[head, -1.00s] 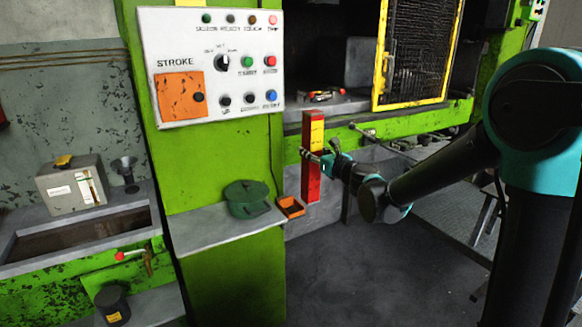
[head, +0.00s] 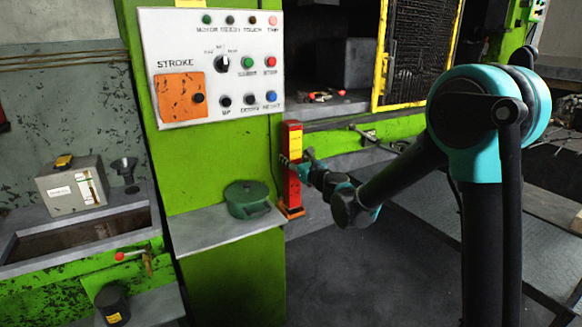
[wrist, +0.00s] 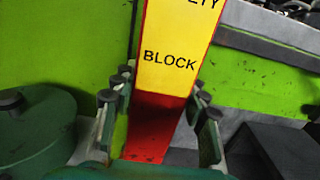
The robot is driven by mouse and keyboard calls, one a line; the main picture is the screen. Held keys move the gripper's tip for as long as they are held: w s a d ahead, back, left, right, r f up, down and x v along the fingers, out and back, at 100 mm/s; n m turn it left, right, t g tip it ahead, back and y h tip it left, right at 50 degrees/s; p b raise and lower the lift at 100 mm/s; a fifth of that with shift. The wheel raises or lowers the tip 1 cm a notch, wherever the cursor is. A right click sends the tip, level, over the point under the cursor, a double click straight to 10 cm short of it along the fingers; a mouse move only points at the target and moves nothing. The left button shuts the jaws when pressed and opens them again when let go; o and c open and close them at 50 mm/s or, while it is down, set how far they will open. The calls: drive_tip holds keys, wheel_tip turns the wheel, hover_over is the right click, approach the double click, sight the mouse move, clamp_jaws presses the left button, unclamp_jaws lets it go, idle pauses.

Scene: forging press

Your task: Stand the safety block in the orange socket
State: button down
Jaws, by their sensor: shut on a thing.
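The safety block (head: 291,188) is a tall red bar with a yellow label. It stands upright over the orange socket (head: 293,213) at the right end of the grey shelf. Its foot meets the socket in the head view, but I cannot tell whether it is fully seated or just above. My gripper (head: 291,168) is shut on the block at about mid-height. In the wrist view the block (wrist: 172,55) sits between the two green fingers of my gripper (wrist: 162,88), its lettering upright and the bar slightly tilted in the picture. The socket is hidden there.
A round green object (head: 247,200) stands on the grey shelf (head: 205,230) just left of the socket. The control panel (head: 212,65) is on the green press column behind it. A yellow mesh guard (head: 425,50) stands to the right. The floor in front is clear.

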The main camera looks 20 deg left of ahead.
drive_tip(key=f, duration=0.3)
drive_tip(key=shift+a, duration=0.2)
drive_tip(key=c, duration=0.8)
unclamp_jaws()
drive_tip(key=shift+f, duration=0.1)
drive_tip(key=shift+c, duration=0.2)
drive_tip(key=v, duration=1.2)
